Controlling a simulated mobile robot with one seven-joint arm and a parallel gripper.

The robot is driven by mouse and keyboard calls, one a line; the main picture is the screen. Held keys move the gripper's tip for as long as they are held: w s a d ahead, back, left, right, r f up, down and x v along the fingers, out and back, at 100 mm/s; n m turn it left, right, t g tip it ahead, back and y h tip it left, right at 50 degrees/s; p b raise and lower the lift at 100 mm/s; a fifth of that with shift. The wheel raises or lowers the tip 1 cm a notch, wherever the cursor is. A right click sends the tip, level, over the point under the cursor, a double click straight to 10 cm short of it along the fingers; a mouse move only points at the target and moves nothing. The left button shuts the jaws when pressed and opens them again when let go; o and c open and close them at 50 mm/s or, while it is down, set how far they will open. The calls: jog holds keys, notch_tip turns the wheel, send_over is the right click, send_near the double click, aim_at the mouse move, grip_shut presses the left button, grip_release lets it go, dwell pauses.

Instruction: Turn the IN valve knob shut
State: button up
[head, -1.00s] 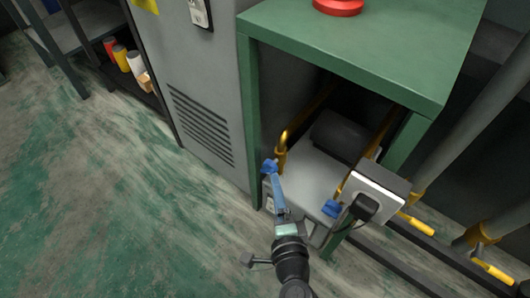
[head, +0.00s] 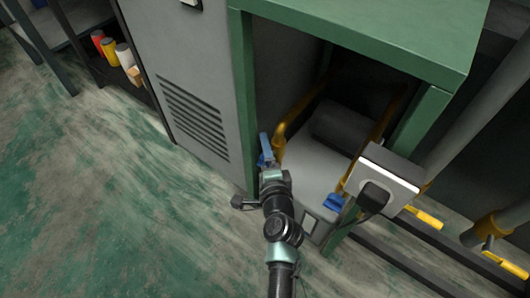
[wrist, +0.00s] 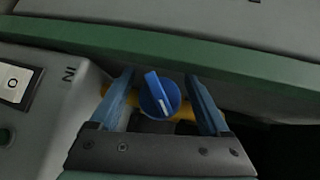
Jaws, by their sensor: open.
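The IN valve knob (wrist: 160,95) is blue with a raised grip ridge and a white mark, on a yellow pipe. In the wrist view the ridge runs slightly slanted, from upper left to lower right. My gripper (wrist: 160,77) is open, with one blue finger on each side of the knob and a visible gap on both sides. The letters "IN" (wrist: 69,74) show upside down on the grey housing to the left. In the head view my gripper (head: 266,150) is at the left front of the grey machine, and the knob is mostly hidden there.
A green frame (head: 350,50) stands over the grey machine (head: 308,165); its edge passes close beyond the knob in the wrist view. A second blue knob (head: 333,202) sits to the right, beside a grey box (head: 390,175) with a black plug. The floor at left is clear.

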jog(key=shift+w+f, duration=0.1)
jog(key=shift+w, duration=0.25)
jog(key=shift+c, duration=0.2)
grip_shut()
jog(key=shift+r+p, duration=0.2)
jog(key=shift+p, duration=0.55)
jog(key=shift+g+p, duration=0.4)
jog(key=shift+p, duration=0.7)
jog(key=shift+f+n+h+p, duration=0.1)
jog(key=shift+n+h+p, duration=0.2)
jog(key=shift+p, duration=0.05)
jog(key=shift+f, duration=0.3)
jog(key=shift+s, duration=0.1)
jog(key=shift+o, duration=0.2)
grip_release()
